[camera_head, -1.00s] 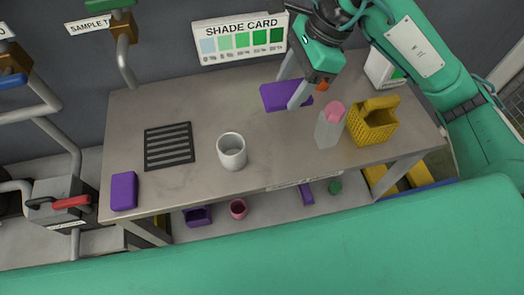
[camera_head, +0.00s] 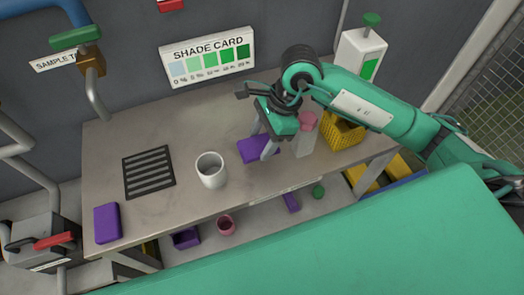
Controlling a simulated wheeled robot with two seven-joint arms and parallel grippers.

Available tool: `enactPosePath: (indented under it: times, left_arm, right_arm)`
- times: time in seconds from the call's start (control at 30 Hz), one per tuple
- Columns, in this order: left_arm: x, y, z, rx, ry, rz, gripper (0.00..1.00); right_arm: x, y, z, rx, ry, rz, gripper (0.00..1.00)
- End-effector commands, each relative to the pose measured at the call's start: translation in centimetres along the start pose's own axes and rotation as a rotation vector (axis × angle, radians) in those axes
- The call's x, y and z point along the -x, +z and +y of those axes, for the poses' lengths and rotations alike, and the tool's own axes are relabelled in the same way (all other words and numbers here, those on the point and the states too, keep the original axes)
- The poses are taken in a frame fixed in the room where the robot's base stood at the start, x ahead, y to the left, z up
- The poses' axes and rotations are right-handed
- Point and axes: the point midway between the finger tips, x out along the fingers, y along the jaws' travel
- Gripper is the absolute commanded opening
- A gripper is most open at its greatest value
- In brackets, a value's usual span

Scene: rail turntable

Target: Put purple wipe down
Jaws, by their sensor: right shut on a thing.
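The purple wipe (camera_head: 250,150) is a flat purple piece over the right half of the grey table (camera_head: 210,130), between the white mug (camera_head: 210,172) and the clear bottle with a pink top (camera_head: 305,135). My right gripper (camera_head: 262,150) is shut on the wipe, its fingers pointing down. The wipe is at or just above the table top; I cannot tell whether it touches. A second purple block (camera_head: 107,222) lies at the table's front left corner. My left gripper is out of view.
A dark slotted grate (camera_head: 149,172) lies left of the mug. A yellow basket (camera_head: 345,133) stands right of the bottle. A purple bin (camera_head: 186,238) and a pink cup (camera_head: 226,226) sit below the table. Bare table lies behind the mug.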

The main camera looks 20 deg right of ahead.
Motion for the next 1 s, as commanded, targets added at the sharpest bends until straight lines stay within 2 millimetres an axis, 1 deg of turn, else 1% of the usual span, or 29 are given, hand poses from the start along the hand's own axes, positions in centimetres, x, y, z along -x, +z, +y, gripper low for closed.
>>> enactPosePath:
  times: [0.03,0.1,0.37,0.5,0.6,0.9,1.0]
  left_arm:
    - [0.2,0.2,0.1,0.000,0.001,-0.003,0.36]
    - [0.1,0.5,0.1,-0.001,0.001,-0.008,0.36]
    - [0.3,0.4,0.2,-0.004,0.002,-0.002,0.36]
    - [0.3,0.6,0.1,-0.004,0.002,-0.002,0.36]
    - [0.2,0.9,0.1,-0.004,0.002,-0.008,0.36]
    - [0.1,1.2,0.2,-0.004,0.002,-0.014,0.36]
    - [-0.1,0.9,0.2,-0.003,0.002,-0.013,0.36]
  right_arm:
    - [-0.8,-0.3,0.1,-0.002,0.003,0.000,0.37]
    - [-1.6,-0.7,0.1,-0.002,0.002,0.001,0.37]
    - [-3.3,-1.4,0.1,-0.001,0.002,0.000,0.37]
    - [-5.4,-2.2,0.0,-0.002,0.002,0.000,0.37]
    - [-6.3,-2.6,0.0,0.000,0.001,0.001,0.37]
    - [-6.5,-2.7,0.0,0.001,-0.001,0.000,0.37]
    - [-6.7,-2.8,0.0,0.002,-0.001,0.000,0.37]
